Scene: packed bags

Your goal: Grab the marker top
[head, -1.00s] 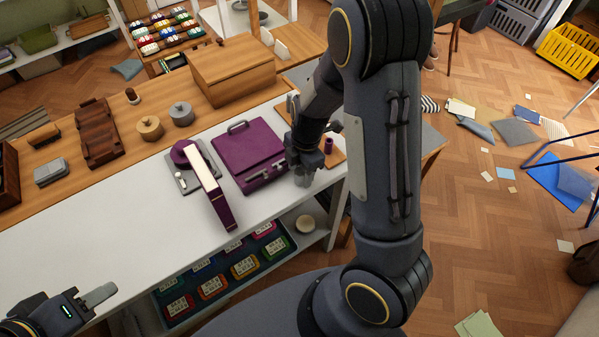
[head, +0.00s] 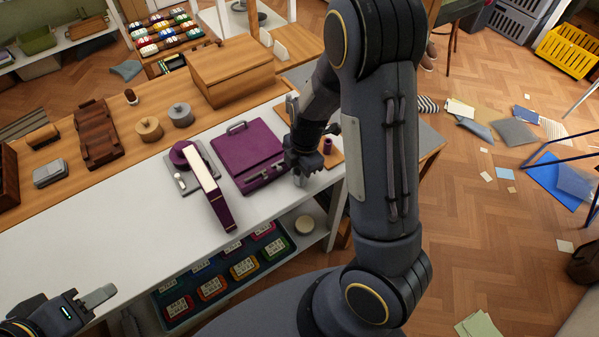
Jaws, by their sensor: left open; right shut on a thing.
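A small purple cylinder (head: 327,145), which may be the marker top, stands on a small wooden board (head: 337,159) at the right end of the white table. My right gripper (head: 300,178) points down just left of it, at the right edge of the purple case (head: 247,156). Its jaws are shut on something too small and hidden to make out. My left gripper (head: 98,296) is at the lower left, open and empty, apart from the table's things.
A wooden chest (head: 232,72) stands behind. The white table's left part (head: 90,225) is clear.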

